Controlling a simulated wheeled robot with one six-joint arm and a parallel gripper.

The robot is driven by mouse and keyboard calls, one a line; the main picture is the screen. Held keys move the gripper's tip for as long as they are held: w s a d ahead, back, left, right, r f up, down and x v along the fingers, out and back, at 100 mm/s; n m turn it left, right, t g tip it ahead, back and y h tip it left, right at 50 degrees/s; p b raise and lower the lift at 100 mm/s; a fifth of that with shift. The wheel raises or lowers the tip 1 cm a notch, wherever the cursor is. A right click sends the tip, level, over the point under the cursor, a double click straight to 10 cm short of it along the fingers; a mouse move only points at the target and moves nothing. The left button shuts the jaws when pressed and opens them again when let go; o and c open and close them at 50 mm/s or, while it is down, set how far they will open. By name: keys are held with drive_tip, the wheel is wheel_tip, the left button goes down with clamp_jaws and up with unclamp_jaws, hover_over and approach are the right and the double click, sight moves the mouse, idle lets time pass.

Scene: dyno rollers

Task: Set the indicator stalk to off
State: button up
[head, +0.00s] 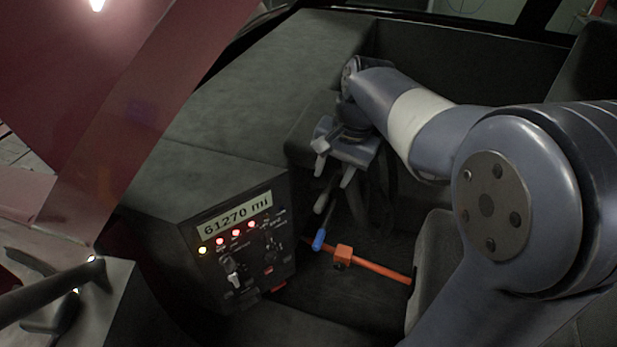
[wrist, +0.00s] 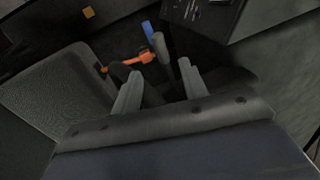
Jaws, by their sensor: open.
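Two stalks show beyond my gripper (head: 334,172) in the head view: one with a grey tip (head: 320,204) and a blue-tipped one (head: 319,240) lower down. I cannot tell for certain which is the indicator stalk, and no position marking is readable. My gripper is open, with its fingers apart and above both tips. In the wrist view, the gripper (wrist: 160,70) has the grey-tipped stalk (wrist: 160,46) ahead of the gap between its fingers. The blue tip (wrist: 148,30) lies farther off. The stalks' bases are hidden behind the gripper.
A dark instrument panel (head: 243,240) with a mileage display, lit lamps and switches stands left of the stalks. An orange bar (head: 385,271) with an orange block (head: 343,253) lies low behind the blue tip. A seat (head: 432,255) is at the right.

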sight(321, 203)
drive_tip(key=x, duration=1)
drive_tip(key=shift+f, duration=0.35)
clamp_jaws()
